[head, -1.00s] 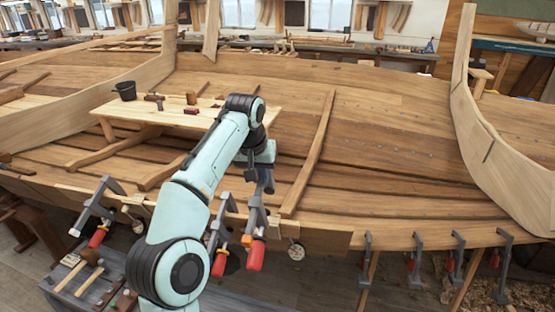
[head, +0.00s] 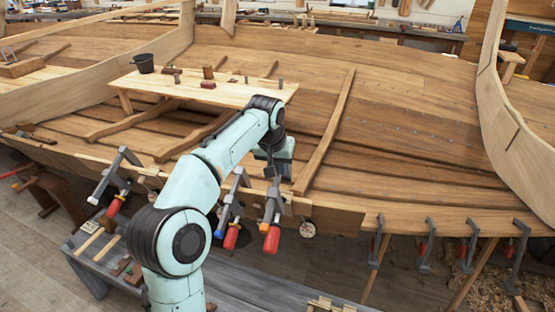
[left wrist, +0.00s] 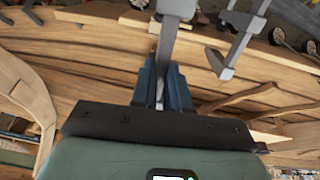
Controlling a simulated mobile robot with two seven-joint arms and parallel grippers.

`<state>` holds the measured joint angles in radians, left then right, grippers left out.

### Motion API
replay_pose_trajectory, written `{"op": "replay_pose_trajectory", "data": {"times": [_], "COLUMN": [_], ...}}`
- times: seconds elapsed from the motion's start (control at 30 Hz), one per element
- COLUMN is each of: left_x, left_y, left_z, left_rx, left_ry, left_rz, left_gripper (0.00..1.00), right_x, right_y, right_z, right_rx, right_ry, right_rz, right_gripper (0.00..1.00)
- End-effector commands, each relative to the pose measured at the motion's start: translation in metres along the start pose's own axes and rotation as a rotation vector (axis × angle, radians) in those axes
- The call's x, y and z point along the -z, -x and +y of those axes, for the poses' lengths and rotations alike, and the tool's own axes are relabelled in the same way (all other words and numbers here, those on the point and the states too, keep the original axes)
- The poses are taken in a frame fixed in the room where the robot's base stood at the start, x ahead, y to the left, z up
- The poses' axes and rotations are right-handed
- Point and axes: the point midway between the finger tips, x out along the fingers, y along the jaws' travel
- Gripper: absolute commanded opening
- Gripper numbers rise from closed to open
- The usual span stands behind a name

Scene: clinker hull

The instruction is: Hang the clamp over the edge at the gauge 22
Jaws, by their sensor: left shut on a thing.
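My left gripper (head: 270,172) is at the hull's near edge in the head view, shut on a grey clamp (head: 272,206) with a red handle hanging downward. In the left wrist view, the blue-grey fingers (left wrist: 162,88) close around the clamp's grey bar (left wrist: 168,42). I cannot tell whether its jaw sits over the edge or is clear of it. A round gauge (head: 307,229) shows just right of the held clamp, below the plank edge (head: 330,213); its number is unreadable. My right gripper is not in view.
A similar clamp (head: 232,204) hangs close left of the held one, another (head: 114,178) farther left. Several clamps line the edge at right, including one (head: 428,243). A plank table (head: 200,90) with a black bucket (head: 144,63) stands inside the hull. A bench (head: 260,285) lies below.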

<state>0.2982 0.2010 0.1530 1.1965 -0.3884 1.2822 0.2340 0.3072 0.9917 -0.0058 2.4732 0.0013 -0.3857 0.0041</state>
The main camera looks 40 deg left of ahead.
Motion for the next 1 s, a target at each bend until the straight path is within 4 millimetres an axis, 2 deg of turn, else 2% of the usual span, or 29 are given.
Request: {"op": "replay_pose_trajectory", "data": {"times": [0.37, 1.0], "left_x": [0.001, 0.001], "left_y": [-0.034, -0.091], "left_z": [0.0, 0.0], "left_rx": [0.0, -0.001], "left_ry": [0.0, 0.0], "left_rz": [0.002, 0.002], "left_gripper": [0.0, 0.0], "right_x": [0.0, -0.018], "right_y": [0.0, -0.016], "right_z": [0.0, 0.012], "right_rx": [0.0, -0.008], "right_ry": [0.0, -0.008], "right_rz": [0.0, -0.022], "right_gripper": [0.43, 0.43]}}
